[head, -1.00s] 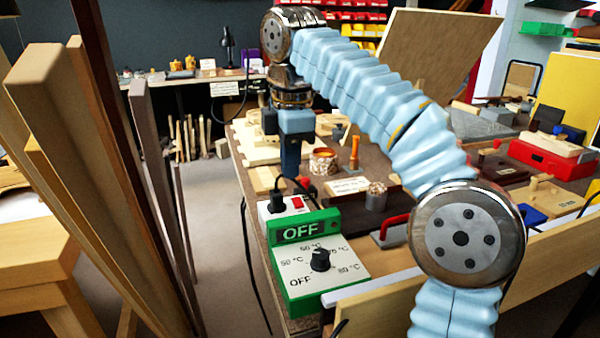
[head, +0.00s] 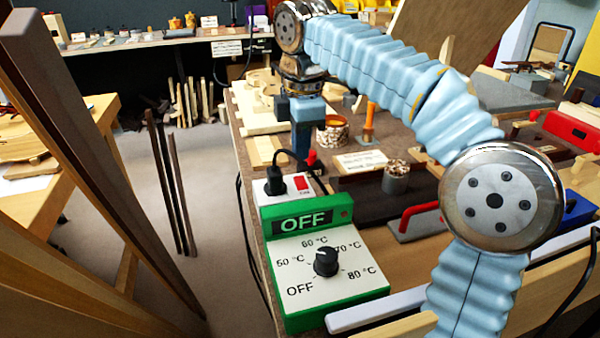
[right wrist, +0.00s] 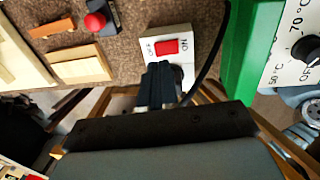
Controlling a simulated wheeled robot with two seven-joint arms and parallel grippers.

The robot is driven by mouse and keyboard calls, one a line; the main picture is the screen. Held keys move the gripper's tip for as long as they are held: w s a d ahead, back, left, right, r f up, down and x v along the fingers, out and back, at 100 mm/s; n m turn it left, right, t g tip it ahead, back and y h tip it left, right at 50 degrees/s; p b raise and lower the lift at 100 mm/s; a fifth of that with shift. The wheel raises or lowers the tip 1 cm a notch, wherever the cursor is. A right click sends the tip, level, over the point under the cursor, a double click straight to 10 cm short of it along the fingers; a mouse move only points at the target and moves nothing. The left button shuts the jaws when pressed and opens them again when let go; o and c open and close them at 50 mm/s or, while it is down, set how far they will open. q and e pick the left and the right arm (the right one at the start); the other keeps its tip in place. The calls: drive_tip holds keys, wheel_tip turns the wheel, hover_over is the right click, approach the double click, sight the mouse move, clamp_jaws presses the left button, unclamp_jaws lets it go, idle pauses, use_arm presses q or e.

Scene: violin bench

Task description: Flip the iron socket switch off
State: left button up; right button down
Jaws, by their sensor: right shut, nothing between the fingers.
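The iron socket is a small white box (head: 267,199) at the bench's near left corner, with a red rocker switch (head: 301,183) and a black plug (head: 275,182) in it. In the right wrist view, the red switch (right wrist: 167,47) lies between printed OFF and ON labels; I cannot tell which side is pressed. My right gripper (head: 302,155) points down, shut and empty, above and behind the socket in the head view. Its dark fingers (right wrist: 157,80) show just below the switch in the wrist view, partly covering the plug; contact is unclear. My left gripper is out of view.
A green control box (head: 320,262) reading OFF, with a black dial, stands in front of the socket. A black cable (right wrist: 212,55) curves from the plug. A red-handled tool (head: 418,212), a jar (head: 333,133) and wood pieces lie on the bench. Wooden posts (head: 80,150) stand left.

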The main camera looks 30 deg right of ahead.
sight(299, 178)
drive_tip(key=f, duration=0.5)
drive_tip(key=shift+w+b, duration=0.25)
drive_tip(key=shift+b, duration=0.15)
